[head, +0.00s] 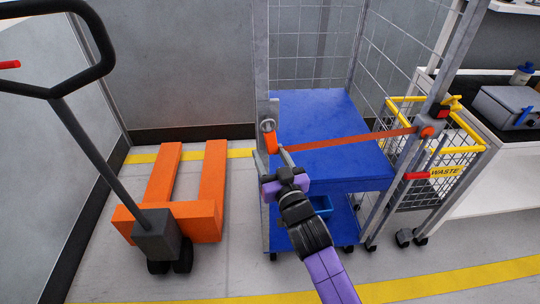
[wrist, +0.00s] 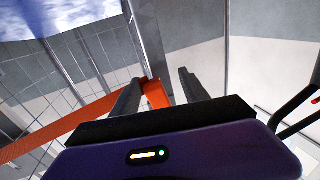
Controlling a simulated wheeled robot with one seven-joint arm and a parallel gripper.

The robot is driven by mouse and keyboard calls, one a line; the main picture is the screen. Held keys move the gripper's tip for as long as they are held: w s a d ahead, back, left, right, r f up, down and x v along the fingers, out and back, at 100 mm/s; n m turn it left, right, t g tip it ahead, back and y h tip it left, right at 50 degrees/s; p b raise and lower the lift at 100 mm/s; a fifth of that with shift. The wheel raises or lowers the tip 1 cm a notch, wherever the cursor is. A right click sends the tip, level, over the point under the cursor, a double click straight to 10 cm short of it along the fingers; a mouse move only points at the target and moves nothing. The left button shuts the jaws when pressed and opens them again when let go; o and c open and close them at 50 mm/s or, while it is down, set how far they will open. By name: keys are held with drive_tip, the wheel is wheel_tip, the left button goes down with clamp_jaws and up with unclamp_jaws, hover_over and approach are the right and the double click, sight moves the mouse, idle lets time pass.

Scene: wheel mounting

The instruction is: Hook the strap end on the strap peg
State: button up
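The orange strap (head: 350,139) runs nearly straight across the cart's open front from the right post to the left post. Its end is an orange piece (head: 270,143) with a grey ring (head: 267,125) above it, at the left post (head: 262,110). The ring appears to sit at the strap peg, but the peg itself is too small to tell apart. My gripper (head: 274,158) is just below and in front of the strap end, fingers spread. In the wrist view the orange strap end (wrist: 155,92) shows beyond the gap between my fingers (wrist: 160,88), with clear space beside the right finger.
The blue cart deck (head: 310,110) lies behind the strap, with mesh walls. A yellow-rimmed waste basket (head: 435,165) stands at right, beside a workbench (head: 500,150). An orange pallet jack (head: 190,212) stands at left. Floor between jack and cart is clear.

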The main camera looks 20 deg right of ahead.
drive_tip(key=shift+s, duration=0.1)
drive_tip(key=s, duration=0.7)
drive_tip(key=shift+s+a, duration=0.25)
drive_tip(key=shift+s, duration=0.15)
drive_tip(key=s+a+g+y+p, duration=0.15)
drive_tip(key=s+p, duration=0.45)
drive_tip(key=s, duration=2.3)
drive_tip(key=s+r+g+p, duration=0.2)
drive_tip(key=s+r, duration=0.5)
drive_tip(key=s, duration=0.2)
drive_tip(key=shift+s+d+n, duration=0.2)
drive_tip(key=shift+d+n, duration=0.15)
drive_tip(key=shift+n, duration=0.05)
drive_tip(key=shift+h, duration=0.25)
